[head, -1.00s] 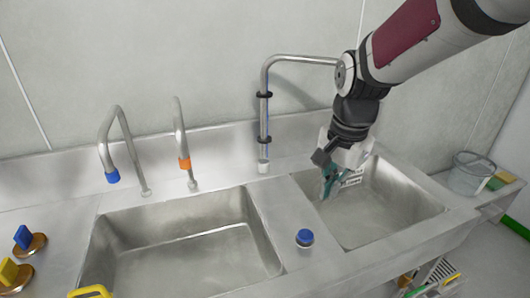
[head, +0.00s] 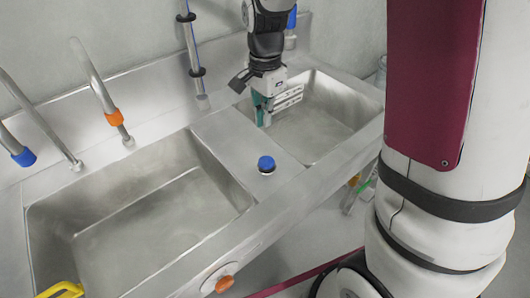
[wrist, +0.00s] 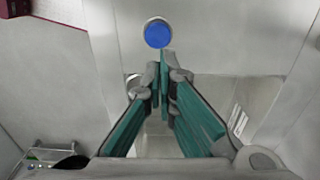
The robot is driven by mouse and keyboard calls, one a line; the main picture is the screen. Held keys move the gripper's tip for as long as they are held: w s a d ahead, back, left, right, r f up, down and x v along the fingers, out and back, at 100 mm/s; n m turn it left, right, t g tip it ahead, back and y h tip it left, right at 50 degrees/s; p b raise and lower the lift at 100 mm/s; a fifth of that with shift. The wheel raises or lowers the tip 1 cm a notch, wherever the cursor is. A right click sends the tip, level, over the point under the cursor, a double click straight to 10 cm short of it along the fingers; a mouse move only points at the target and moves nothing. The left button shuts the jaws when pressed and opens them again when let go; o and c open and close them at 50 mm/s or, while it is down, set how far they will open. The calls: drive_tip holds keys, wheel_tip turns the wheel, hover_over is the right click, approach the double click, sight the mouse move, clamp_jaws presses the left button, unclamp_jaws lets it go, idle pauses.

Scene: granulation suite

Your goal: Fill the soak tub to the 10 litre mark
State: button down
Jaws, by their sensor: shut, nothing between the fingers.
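The steel sink unit has a large left basin (head: 150,215) and a smaller right basin (head: 325,115). Nothing in view is clearly marked as the soak tub, and I see no 10 litre mark. My gripper (head: 263,120), with teal fingers, points down near the right basin's left edge. Its fingertips (wrist: 165,62) are together and empty, apart from the knob.
A tall pipe with black rings (head: 190,45) stands behind the strip. An orange and white round fitting (head: 220,280) is on the sink's front. A yellow item (head: 60,290) lies at lower left. A clear bucket (head: 381,72) is partly hidden by my arm.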

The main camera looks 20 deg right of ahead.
approach(265, 161)
wheel_tip(265, 161, down, 6)
drive_tip(key=shift+r+p, duration=0.25)
drive_tip(key=shift+p, duration=0.15)
drive_tip(key=shift+f, duration=0.75)
